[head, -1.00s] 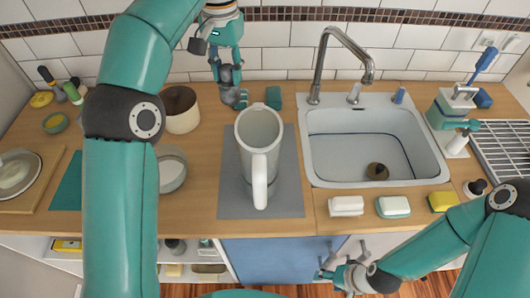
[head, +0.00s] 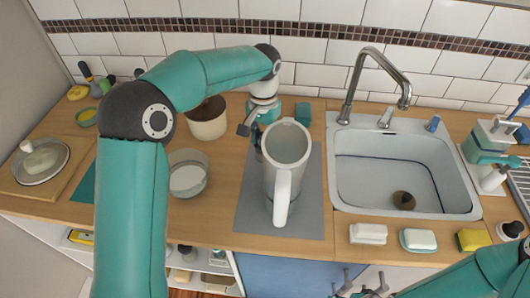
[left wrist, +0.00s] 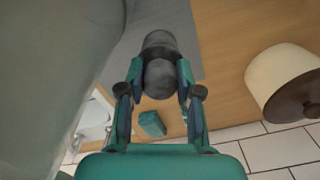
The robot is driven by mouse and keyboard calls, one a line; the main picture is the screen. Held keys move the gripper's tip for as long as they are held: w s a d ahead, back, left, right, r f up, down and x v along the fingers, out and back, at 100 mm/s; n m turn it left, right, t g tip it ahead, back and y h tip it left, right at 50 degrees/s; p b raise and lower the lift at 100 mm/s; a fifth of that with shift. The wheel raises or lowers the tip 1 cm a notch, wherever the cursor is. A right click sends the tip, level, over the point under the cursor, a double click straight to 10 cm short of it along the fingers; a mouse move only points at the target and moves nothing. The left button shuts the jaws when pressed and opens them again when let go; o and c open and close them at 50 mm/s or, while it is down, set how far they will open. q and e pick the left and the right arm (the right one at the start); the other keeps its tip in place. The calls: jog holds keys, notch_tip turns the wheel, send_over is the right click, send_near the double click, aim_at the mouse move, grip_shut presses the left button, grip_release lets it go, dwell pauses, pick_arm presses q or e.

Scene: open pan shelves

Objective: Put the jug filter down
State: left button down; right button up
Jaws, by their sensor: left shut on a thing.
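The jug filter (left wrist: 161,78) is a dark grey, rounded cylinder between my left fingers in the left wrist view. My left gripper (left wrist: 158,88) is shut on it. In the head view my left gripper (head: 258,143) is low, just left of and behind the white jug (head: 286,145), and the filter cannot be made out there. The jug stands upright on the grey mat (head: 308,215), its handle toward me. The mat shows behind the filter in the left wrist view; I cannot tell if they touch. My right gripper (head: 368,291) is cut off at the bottom edge, its jaws unclear.
A cream pot (head: 208,126) and a bowl (head: 187,178) stand left of the mat. A teal block (head: 303,113) lies behind the jug. The sink (head: 345,190) is to the right, with soap dishes (head: 368,234) in front. The mat's front part is clear.

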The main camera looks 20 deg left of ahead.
pick_arm(q)
notch_tip(320, 180, down, 6)
jog(key=shift+r+p, duration=0.25)
jog(key=shift+p, duration=0.2)
jog(key=shift+f, duration=0.3)
jog(key=shift+f, duration=0.15)
jog(key=c, duration=0.8)
grip_release()
notch_tip(320, 180, up, 12)
jog(key=shift+r+b, duration=0.2)
jog(key=shift+b, duration=0.8)
